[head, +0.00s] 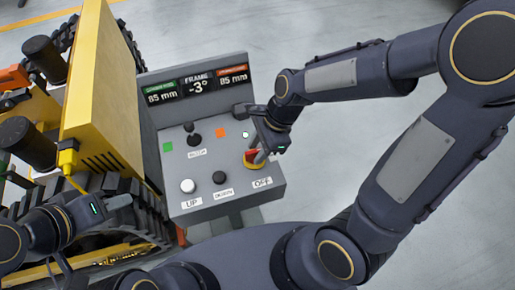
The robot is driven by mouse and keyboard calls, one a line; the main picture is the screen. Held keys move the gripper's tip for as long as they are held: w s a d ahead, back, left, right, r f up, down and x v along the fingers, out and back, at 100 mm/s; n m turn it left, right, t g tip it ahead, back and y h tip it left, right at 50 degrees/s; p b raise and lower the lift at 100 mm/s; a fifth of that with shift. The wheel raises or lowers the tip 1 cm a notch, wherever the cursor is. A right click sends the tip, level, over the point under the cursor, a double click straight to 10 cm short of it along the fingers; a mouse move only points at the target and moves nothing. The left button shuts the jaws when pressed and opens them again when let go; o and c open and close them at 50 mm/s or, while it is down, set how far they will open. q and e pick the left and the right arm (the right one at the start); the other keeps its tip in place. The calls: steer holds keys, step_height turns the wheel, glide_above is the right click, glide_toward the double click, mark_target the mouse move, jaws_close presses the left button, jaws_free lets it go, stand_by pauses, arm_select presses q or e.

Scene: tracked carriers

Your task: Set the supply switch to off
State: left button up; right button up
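The supply switch (251,159) is a red handle on a yellow round base at the right of the grey control box's sloped panel. An "OFF" label (262,182) is below it. My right gripper (261,156) is over the switch, with its fingertips at the red handle and hiding part of it. I cannot tell whether the fingers grip the handle, nor which way it is turned. My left gripper (120,201) is at the lower left, apart from the panel, beside the black track. Its finger gap cannot be made out.
The panel also has a black lever (193,134), a white button (188,186) labelled "UP" and a black button (219,177). A display (198,84) stands behind. A yellow tracked carrier (105,100) is close on the left. Floor to the right is clear.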

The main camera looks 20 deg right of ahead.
steer(key=shift+a+f, duration=0.1)
steer(key=shift+f, duration=0.2)
jaws_close()
